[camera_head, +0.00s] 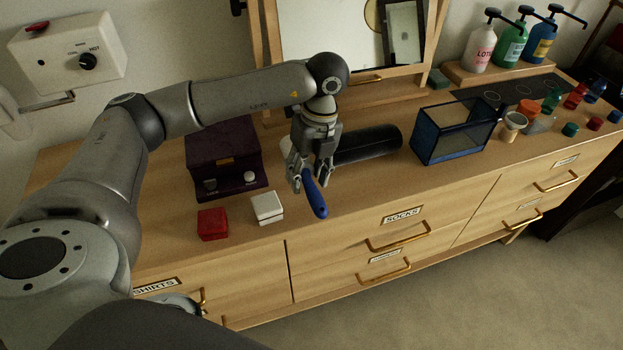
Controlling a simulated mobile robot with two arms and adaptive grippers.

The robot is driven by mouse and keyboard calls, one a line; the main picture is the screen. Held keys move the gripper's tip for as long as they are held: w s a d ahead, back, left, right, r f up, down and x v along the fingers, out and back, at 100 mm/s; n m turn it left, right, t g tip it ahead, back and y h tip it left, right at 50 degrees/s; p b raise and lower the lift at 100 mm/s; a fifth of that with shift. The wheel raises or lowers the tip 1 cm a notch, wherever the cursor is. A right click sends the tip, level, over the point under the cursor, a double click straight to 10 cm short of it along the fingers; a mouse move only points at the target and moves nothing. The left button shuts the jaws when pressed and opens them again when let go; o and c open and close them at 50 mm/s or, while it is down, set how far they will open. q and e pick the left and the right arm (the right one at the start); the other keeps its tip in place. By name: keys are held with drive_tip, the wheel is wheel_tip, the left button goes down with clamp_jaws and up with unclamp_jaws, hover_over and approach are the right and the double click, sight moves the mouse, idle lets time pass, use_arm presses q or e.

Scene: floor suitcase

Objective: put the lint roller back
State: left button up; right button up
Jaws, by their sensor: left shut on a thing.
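My left gripper (309,180) points down over the dresser top, near its front edge. It is shut on the lint roller, whose blue handle (316,198) sticks out below the fingers toward the front. The rest of the lint roller is hidden by the gripper. A black cylinder (368,145) lies on the dresser just behind and to the right of the gripper; I cannot tell whether they touch. My right gripper cannot be made out.
A purple box (222,145), a red box (212,224) and a white box (267,208) are left of the gripper. A blue-edged glass case (452,130) stands right, with pump bottles (511,45) and small coloured containers beyond. A mirror (325,35) stands behind. Dresser top is clear front right.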

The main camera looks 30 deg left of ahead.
sight(312, 184)
use_arm(q)
drive_tip(key=shift+w+a+f, duration=0.1)
drive_tip(key=shift+w+f, duration=0.8)
drive_tip(key=shift+f, duration=0.2)
wheel_tip(312, 184, down, 3)
drive_tip(key=shift+r+p, duration=0.1)
drive_tip(key=shift+p, duration=0.7)
drive_tip(key=shift+w+f, duration=0.1)
drive_tip(key=shift+f, duration=0.15)
drive_tip(key=shift+f, duration=0.1)
drive_tip(key=shift+f, duration=0.15)
drive_tip(key=o, duration=1)
